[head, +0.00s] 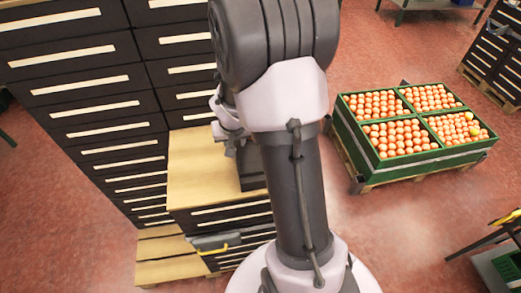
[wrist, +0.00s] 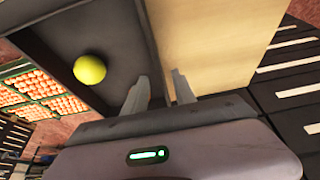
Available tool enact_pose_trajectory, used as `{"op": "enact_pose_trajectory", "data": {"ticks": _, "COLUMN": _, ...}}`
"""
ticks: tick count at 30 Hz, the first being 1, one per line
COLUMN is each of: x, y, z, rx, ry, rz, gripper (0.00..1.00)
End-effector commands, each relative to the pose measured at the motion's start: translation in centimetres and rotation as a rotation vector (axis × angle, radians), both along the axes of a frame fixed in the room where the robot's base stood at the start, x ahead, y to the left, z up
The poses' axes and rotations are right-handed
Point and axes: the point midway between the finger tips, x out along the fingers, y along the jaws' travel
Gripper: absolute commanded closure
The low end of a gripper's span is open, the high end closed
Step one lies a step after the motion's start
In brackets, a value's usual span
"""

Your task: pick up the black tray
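The black tray (wrist: 110,25) fills the upper left of the wrist view, with a yellow round fruit (wrist: 90,70) inside it. In the head view the tray (head: 250,168) stands on a wooden top and is mostly hidden behind my arm. My gripper (wrist: 160,77) is open at the tray's edge. Its two fingers appear on either side of the tray's side wall, with a gap between them. I cannot tell whether either finger touches the wall. In the head view my gripper (head: 232,138) is partly hidden by my arm.
The wooden top (head: 195,170) covers a low stack of black drawers. Taller black drawer stacks (head: 100,100) rise behind and to the left. A green crate of oranges (head: 415,165), with a few yellow fruits, stands at the right. Red floor between is clear.

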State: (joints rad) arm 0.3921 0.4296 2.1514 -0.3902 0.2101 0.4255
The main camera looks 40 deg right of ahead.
Motion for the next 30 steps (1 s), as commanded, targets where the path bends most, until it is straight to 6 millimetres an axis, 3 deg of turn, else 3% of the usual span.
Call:
{"op": "enact_pose_trajectory", "data": {"ticks": 6, "x": 1.2, "y": -1.0, "z": -4.0, "rx": 0.001, "ry": 0.002, "rz": -0.001, "gripper": 0.68}}
{"op": "enact_pose_trajectory", "data": {"ticks": 9, "x": 1.6, "y": -1.2, "z": -4.9, "rx": 0.001, "ry": 0.002, "rz": 0.0, "gripper": 0.68}}
{"op": "enact_pose_trajectory", "data": {"ticks": 16, "x": 1.7, "y": -1.2, "z": -4.8, "rx": 0.002, "ry": 0.0, "rz": -0.001, "gripper": 0.7}}
{"op": "enact_pose_trajectory", "data": {"ticks": 21, "x": 1.6, "y": -1.2, "z": -4.8, "rx": 0.002, "ry": 0.0, "rz": -0.001, "gripper": 1.0}}
{"op": "enact_pose_trajectory", "data": {"ticks": 30, "x": 1.6, "y": -1.2, "z": -4.8, "rx": 0.001, "ry": 0.001, "rz": -0.001, "gripper": 1.0}}
